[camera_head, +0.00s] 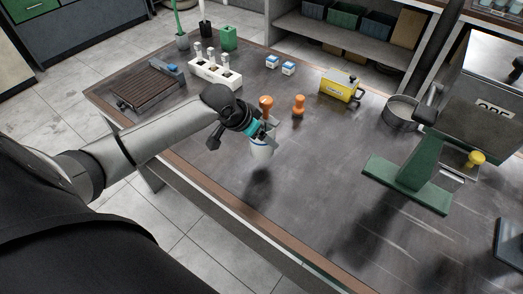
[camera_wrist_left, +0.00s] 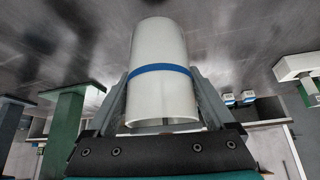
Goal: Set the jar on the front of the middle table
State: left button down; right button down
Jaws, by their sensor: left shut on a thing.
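The jar (camera_head: 261,148) is a white cylinder with a blue band. My left gripper (camera_head: 264,134) is shut on it and holds it near the front edge of the dark table (camera_head: 310,190). A dark shadow lies on the table just below the jar, and the jar looks to be a little above the surface. In the left wrist view the jar (camera_wrist_left: 160,50) sits between the two fingers of my left gripper (camera_wrist_left: 162,95). My right gripper is not in view.
Two orange-handled items (camera_head: 298,105) stand just behind the jar. A white rack (camera_head: 215,73), a brown slatted block (camera_head: 150,88), a yellow box (camera_head: 340,87) and a round pan (camera_head: 401,112) stand farther back. A green-based machine (camera_head: 408,184) is at right. The front middle is clear.

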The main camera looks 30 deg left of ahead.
aim_at(253, 144)
pick_arm(q)
jog(key=shift+w+f+b, duration=0.1)
jog(key=shift+f+b, duration=0.4)
jog(key=shift+f, duration=2.45)
jog(key=shift+f, duration=0.1)
grip_release()
jog(key=shift+f, duration=0.1)
jog(key=p+v, duration=0.2)
jog(key=v, duration=1)
jog(key=shift+p, duration=0.4)
jog(key=shift+d, duration=0.1)
